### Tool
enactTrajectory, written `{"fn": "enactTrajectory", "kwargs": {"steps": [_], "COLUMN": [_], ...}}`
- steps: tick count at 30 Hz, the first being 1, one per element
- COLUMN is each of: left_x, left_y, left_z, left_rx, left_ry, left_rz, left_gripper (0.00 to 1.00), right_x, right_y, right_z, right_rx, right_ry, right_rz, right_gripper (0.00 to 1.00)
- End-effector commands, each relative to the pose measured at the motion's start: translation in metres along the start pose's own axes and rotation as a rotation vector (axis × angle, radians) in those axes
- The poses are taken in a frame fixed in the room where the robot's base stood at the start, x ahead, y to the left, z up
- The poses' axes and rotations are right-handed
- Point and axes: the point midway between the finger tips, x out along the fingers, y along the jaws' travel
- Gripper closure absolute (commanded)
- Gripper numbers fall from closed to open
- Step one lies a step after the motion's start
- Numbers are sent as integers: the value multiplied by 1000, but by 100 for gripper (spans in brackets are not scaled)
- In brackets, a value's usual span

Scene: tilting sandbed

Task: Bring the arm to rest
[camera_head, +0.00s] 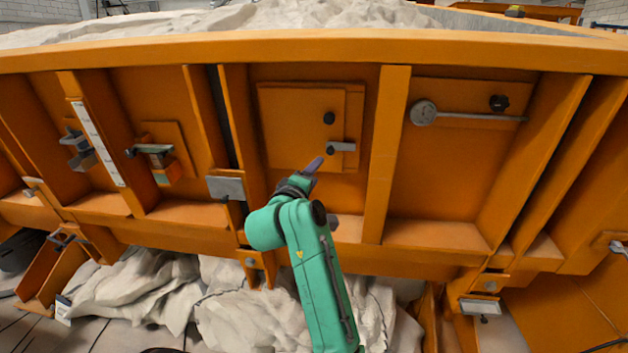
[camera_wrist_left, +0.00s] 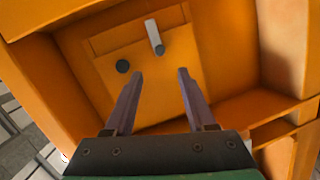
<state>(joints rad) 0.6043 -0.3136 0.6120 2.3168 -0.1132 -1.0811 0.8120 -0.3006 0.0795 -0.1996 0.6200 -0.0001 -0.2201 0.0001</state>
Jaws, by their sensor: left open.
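My left arm (camera_head: 322,285) is green and reaches up from the bottom of the head view. My left gripper (camera_head: 324,194) is in front of the orange sandbed side, just below a square orange panel (camera_head: 290,125). In the left wrist view the gripper (camera_wrist_left: 160,75) has two purple-grey fingers spread apart with nothing between them. Beyond the fingertips is the panel (camera_wrist_left: 205,85) with a grey handle (camera_wrist_left: 155,37) and a black knob (camera_wrist_left: 123,66). The gripper appears apart from the handle. My right gripper is in neither view.
The orange sandbed wall (camera_head: 310,47) has ribs and a ledge below. Grey latches (camera_head: 155,149) and a white scale strip (camera_head: 97,143) are at left. Pale rocks or sacks (camera_head: 135,287) lie below.

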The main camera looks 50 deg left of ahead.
Motion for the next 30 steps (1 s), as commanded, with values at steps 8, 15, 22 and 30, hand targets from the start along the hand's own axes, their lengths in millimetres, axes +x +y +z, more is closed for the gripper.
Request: {"fn": "enactTrajectory", "kwargs": {"steps": [8, 15, 22, 30], "left_x": [-1, 0, -10, -108], "left_y": [0, 0, -44, -200], "left_z": [0, 0, 49, 169], "left_rx": [0, 1, 367, 1176], "left_ry": [0, 0, -167, -814], "left_rz": [0, 0, -115, -309], "left_gripper": [44, 44, 44, 44], "right_x": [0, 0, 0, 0], "right_y": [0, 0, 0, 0], "right_z": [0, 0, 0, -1], "right_rx": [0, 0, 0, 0], "right_ry": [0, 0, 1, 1], "right_rz": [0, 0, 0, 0], "right_gripper": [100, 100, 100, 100]}}
